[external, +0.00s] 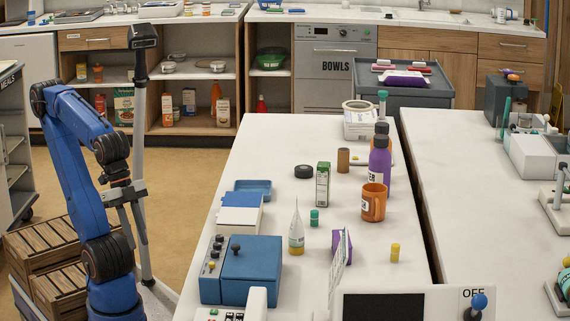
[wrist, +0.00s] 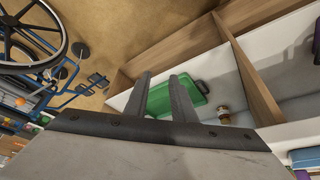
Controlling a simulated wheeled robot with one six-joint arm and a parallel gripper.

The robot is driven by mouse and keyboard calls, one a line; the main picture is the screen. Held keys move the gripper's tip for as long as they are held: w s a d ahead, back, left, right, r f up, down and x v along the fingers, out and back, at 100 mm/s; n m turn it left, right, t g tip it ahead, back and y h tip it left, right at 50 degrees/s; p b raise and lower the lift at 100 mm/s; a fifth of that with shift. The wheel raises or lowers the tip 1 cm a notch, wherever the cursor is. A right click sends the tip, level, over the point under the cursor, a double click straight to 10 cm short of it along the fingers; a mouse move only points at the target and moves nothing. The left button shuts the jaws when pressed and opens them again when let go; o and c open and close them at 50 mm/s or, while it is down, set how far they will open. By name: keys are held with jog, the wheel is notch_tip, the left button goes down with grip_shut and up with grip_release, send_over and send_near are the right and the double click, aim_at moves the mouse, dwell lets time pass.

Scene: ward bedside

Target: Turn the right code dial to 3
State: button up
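A blue box (external: 252,272) sits at the near left end of the white table. It has a black knob (external: 235,247) on top. The box is not in the wrist view.
A white and blue case (external: 240,212) stands behind the box. A bottle with a pointed tip (external: 296,235), an orange mug (external: 374,202) and a green carton (external: 322,184) stand to the right. Wooden crates (external: 45,250) are near my arm. A wheelchair (wrist: 30,45) shows in the wrist view.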

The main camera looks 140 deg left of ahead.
jog(key=w+r+n+g, duration=0.1)
jog(key=w+r+n, duration=0.3)
jog(key=w+r, duration=0.7)
notch_tip(320, 180, up, 20)
jog(key=n+g+y, duration=0.4)
jog(key=n, duration=1)
send_over(214, 252)
jog(key=d, duration=0.8)
jog(key=x, duration=1.1)
jog(key=a+x, duration=0.1)
jog(key=x, duration=0.5)
jog(key=shift+w+a+r, duration=0.1)
jog(key=shift+w+r, duration=0.05)
jog(key=shift+w, duration=0.1)
grip_shut()
